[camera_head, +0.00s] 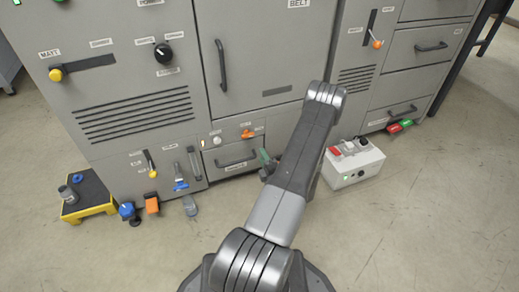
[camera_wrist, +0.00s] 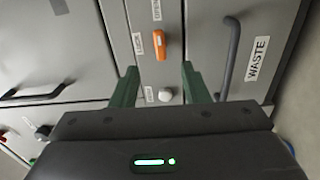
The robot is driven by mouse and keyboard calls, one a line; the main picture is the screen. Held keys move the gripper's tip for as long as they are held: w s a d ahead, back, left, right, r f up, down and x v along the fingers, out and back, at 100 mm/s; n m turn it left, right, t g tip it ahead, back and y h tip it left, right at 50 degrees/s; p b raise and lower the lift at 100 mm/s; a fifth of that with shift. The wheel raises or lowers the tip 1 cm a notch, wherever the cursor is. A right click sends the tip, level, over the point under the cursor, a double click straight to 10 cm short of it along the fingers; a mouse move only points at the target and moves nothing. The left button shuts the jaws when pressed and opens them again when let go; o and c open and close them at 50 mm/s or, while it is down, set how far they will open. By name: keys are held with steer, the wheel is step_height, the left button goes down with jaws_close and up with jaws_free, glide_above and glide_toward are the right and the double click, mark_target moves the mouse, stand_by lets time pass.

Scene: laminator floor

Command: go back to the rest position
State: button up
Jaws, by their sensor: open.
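My gripper (camera_head: 268,160) is low in front of the cabinet, partly hidden behind my arm in the head view. In the wrist view its two green fingers (camera_wrist: 158,75) stand apart with nothing between them. They point at a grey panel with an orange switch (camera_wrist: 160,45) and a white knob (camera_wrist: 165,95). The switch also shows in the head view (camera_head: 247,134), as does the white knob (camera_head: 217,141). The drawer handle (camera_wrist: 231,55) beside the WASTE label is to the right of the fingers. Whether the fingertips touch the panel cannot be told.
The grey cabinet (camera_head: 255,50) fills the back. A white control box (camera_head: 352,163) stands on the floor right of my arm. A yellow-edged black step (camera_head: 88,196) is at the left. Blue and orange items (camera_head: 151,203) stick out low at the front. Open floor (camera_head: 430,210) lies right.

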mark_target(252, 136)
steer(key=shift+s+d, duration=0.1)
steer(key=shift+s, duration=0.25)
steer(key=b+x, duration=0.4)
steer(key=x, duration=1)
